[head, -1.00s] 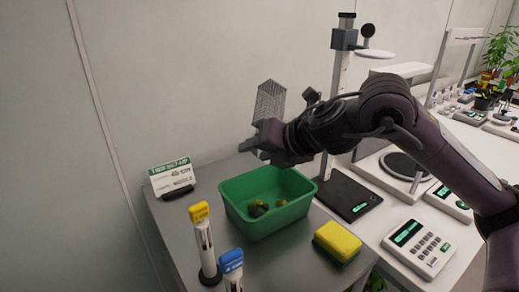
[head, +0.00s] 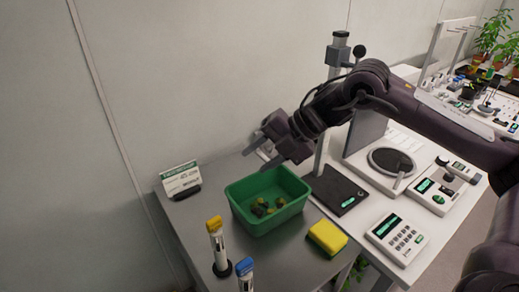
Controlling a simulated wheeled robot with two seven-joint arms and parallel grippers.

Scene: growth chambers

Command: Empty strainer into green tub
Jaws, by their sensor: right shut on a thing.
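The green tub (head: 263,222) stands on the grey table, with several dark and yellow-green lumps (head: 266,207) on its floor. My right gripper (head: 261,156) is above the tub's back rim, reaching in from the right. It is shut on the strainer, of which at most a thin pale strip shows between the fingers. The strainer's mesh basket cannot be made out now, so its tilt and contents cannot be told. My left gripper is not in view.
A yellow and green sponge (head: 326,236) lies right of the tub. A yellow-capped tube (head: 217,245) and a blue-capped tube (head: 245,273) stand in front. A small sign (head: 180,180) stands at left. A dark plate (head: 337,190) and instruments (head: 397,234) fill the right bench.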

